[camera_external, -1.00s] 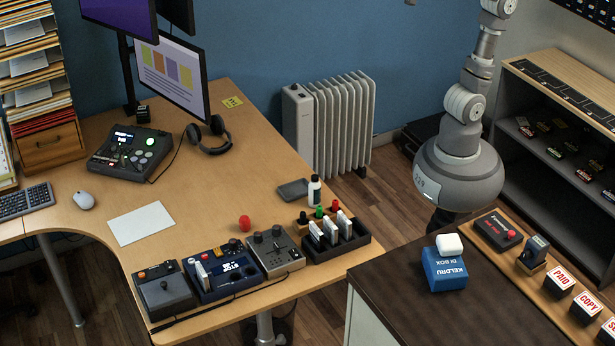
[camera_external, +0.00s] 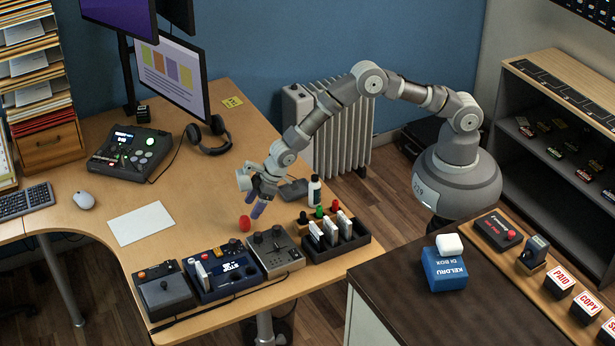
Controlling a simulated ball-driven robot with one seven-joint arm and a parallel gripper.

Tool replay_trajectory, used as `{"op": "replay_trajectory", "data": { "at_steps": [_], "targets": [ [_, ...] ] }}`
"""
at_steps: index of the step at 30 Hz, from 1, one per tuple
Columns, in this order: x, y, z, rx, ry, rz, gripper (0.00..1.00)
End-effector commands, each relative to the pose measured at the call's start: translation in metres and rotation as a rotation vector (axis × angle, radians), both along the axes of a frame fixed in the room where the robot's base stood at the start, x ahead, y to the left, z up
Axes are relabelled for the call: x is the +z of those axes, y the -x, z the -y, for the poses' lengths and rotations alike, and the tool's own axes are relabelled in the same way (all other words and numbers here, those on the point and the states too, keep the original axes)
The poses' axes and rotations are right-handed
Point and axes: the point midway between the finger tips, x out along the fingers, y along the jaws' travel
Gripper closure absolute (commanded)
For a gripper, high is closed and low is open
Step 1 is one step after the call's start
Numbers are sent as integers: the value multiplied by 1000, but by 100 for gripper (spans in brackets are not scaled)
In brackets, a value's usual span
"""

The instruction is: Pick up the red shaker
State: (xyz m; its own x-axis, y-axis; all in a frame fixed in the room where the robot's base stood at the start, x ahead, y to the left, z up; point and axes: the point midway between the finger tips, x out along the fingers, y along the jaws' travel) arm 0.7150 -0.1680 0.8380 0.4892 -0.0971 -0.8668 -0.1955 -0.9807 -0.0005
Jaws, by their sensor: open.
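The red shaker (camera_external: 245,223) is a small rounded red object on the wooden desk (camera_external: 200,180), just behind the row of small devices. My gripper (camera_external: 254,209) reaches down over the desk from the right, with its purple fingers open. The fingertips are close above and slightly right of the red shaker. Nothing shows between the fingers. Whether a fingertip touches the shaker is too small to tell.
Grey and blue control boxes (camera_external: 273,251) stand in front of the shaker. A black rack (camera_external: 362,240) with upright cards and a white bottle (camera_external: 314,188) stand to its right. White paper (camera_external: 141,223) lies to the left. The desk behind is mostly clear.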

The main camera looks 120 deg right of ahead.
Motion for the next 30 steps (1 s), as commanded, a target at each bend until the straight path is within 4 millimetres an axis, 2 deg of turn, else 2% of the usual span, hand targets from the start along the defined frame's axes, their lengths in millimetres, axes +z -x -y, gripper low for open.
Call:
{"op": "replay_trajectory", "data": {
  "at_steps": [1,13,22,23,30],
  "targets": [
    [-9,-2,0,0,-2,-2,29],
    [-62,-31,6,0,-1,-3,29],
    [-65,-35,7,0,0,-1,29],
    [-65,-35,7,0,0,-1,31],
    [-65,-35,7,1,0,-1,87]
  ]
}}
